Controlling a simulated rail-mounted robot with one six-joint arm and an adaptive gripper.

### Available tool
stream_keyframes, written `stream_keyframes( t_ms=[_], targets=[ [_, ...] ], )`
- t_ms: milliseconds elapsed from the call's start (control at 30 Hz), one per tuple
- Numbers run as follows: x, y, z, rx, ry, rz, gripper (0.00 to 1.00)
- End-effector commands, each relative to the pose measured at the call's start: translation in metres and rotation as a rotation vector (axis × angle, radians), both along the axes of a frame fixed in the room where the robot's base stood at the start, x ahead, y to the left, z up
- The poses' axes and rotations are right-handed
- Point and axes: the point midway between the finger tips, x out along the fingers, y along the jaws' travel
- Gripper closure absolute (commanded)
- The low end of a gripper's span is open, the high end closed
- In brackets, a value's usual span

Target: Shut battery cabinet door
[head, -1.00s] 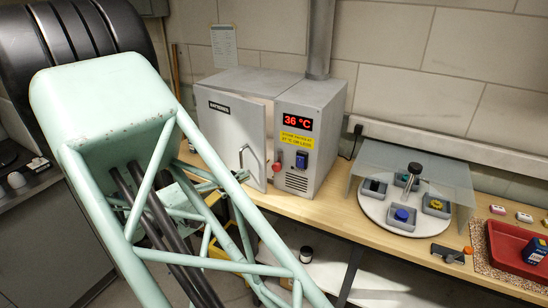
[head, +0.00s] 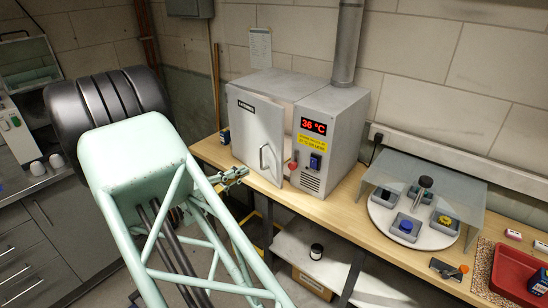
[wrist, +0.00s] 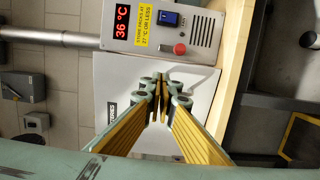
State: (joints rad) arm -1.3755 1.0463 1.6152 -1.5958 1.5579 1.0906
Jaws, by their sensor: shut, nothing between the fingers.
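The battery cabinet (head: 318,98) is a grey metal box on the wooden bench. Its door (head: 248,122), labelled BATTERIES, has a bar handle (head: 264,157) near its right edge. The door looks slightly ajar, with a narrow gap beside the control panel. My gripper (head: 236,173) is in front of the door, left of and below the handle. In the wrist view my gripper's yellow-padded fingers (wrist: 161,88) are shut and empty, pointing at the pale door (wrist: 200,88). The fingers hide part of the door there; whether they touch it cannot be told.
The control panel shows 36 °C, with a red knob (head: 292,166) and a blue switch (head: 315,161). A turntable under a clear cover (head: 440,188) and a red tray (head: 515,270) stand to the right. A small dark carton (head: 225,136) is left of the cabinet.

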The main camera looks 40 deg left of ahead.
Motion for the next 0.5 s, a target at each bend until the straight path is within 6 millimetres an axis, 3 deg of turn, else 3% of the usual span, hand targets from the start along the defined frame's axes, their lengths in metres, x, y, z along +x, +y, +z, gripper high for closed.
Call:
stream_keyframes(
  t_ms=[267, 500],
  targets=[
    [0.004, -0.001, 0.0, 0.0, 0.0, -0.001, 1.0],
    [0.021, -0.005, 0.0, 0.0, 0.0, -0.002, 1.0]
  ],
)
